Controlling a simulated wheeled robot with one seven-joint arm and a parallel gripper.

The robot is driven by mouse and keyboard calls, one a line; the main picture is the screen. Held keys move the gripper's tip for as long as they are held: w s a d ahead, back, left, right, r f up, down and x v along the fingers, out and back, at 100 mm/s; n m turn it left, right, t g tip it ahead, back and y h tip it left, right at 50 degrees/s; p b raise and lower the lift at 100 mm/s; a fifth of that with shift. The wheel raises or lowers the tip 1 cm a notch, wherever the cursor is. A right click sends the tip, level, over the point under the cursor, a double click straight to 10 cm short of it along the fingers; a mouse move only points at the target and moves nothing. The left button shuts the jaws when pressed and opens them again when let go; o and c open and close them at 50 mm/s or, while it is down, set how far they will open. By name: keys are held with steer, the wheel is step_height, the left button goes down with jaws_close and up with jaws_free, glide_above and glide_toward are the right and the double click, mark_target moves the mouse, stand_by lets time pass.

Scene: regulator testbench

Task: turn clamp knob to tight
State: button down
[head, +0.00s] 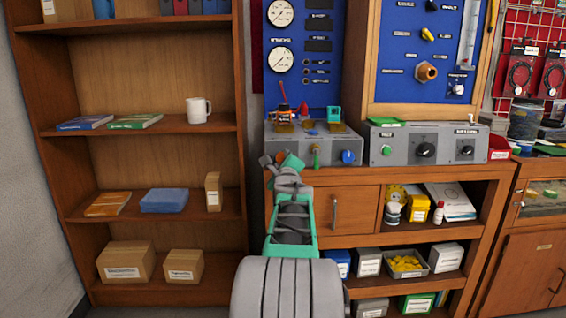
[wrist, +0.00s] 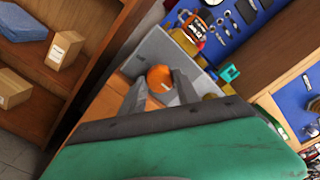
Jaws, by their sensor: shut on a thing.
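The round orange clamp knob (wrist: 158,78) shows in the wrist view on the grey front panel of a low box, with a small pale mark below its middle. My gripper (wrist: 160,88) has one finger on each side of it and is shut on it. No readable label or setting mark shows at the knob.
The same box carries a green knob (head: 316,158) and a blue knob (head: 348,157) to the right. A second grey box (head: 400,152) stands further right. A wooden shelf unit (head: 58,150) is at the left. A blue gauge board (head: 300,85) rises behind.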

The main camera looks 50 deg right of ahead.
steer(key=c, duration=1.2)
jaws_free()
steer(key=shift+o, duration=0.2)
steer(key=p+v, duration=0.1)
steer(key=v, duration=0.7)
